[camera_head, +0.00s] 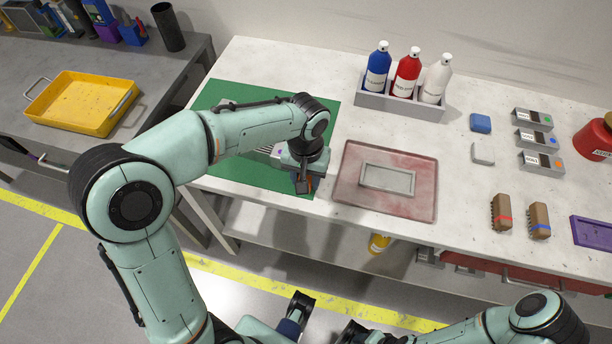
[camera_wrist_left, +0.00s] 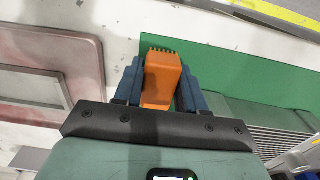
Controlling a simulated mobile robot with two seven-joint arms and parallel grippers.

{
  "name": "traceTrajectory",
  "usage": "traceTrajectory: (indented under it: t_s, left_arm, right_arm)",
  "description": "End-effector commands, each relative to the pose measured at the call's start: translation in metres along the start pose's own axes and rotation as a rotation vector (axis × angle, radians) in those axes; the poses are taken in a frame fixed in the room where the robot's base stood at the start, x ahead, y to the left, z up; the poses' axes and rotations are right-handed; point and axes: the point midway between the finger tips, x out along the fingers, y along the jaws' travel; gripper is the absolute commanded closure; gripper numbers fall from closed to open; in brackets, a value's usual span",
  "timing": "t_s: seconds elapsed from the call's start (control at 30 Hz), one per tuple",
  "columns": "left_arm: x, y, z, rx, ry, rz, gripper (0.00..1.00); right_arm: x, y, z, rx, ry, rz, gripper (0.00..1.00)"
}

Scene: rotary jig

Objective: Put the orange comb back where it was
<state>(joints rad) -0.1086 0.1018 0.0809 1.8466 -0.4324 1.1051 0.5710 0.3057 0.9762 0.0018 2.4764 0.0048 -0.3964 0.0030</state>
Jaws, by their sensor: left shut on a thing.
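The orange comb (camera_wrist_left: 160,80) is clamped between the blue fingers of my left gripper (camera_wrist_left: 158,85), with its short teeth at the far end. In the head view my left gripper (camera_head: 304,182) is over the front right part of the green mat (camera_head: 335,108), near its edge; the arm hides much of the mat, and the comb barely shows there. The mat also shows in the left wrist view (camera_wrist_left: 240,60). I cannot tell whether the comb touches the mat.
A reddish tray (camera_head: 425,205) with a grey frame (camera_head: 387,180) lies right of the mat. Behind stands a grey holder (camera_head: 385,102) with blue, red and white bottles. Two brown brushes (camera_head: 502,212) (camera_head: 539,221) lie farther right. A yellow tray (camera_head: 70,121) sits on the left bench.

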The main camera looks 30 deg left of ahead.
Motion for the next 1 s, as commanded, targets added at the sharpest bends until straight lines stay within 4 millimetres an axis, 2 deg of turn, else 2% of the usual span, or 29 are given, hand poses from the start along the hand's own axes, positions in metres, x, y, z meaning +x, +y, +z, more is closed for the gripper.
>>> traceTrajectory:
  t_s: [0.3, 0.33, 0.4, 0.77, 0.87, 1.0]
  left_arm:
    - [0.004, 0.000, 0.000, 0.000, 0.000, 0.000, 0.88]
    - [0.003, 0.000, 0.000, 0.000, 0.000, 0.000, 0.50]
    - [0.003, 0.000, 0.000, 0.000, 0.000, 0.000, 0.34]
    - [-0.004, 0.000, 0.000, 0.000, 0.001, 0.001, 0.34]
    - [-0.017, 0.001, -0.001, 0.000, 0.005, 0.002, 0.34]
    - [-0.047, 0.001, -0.001, 0.001, 0.006, 0.003, 0.34]
  right_arm:
    - [0.002, 0.000, -0.001, 0.000, 0.003, -0.001, 0.48]
    - [0.001, 0.000, -0.001, 0.000, 0.004, -0.001, 0.48]
    - [0.001, 0.000, -0.001, 0.000, 0.003, -0.001, 0.48]
    - [-0.002, -0.001, 0.000, 0.000, 0.000, 0.000, 0.48]
    - [-0.003, -0.001, 0.001, 0.000, -0.002, 0.000, 0.48]
    - [-0.007, -0.002, 0.003, 0.000, -0.009, 0.002, 0.48]
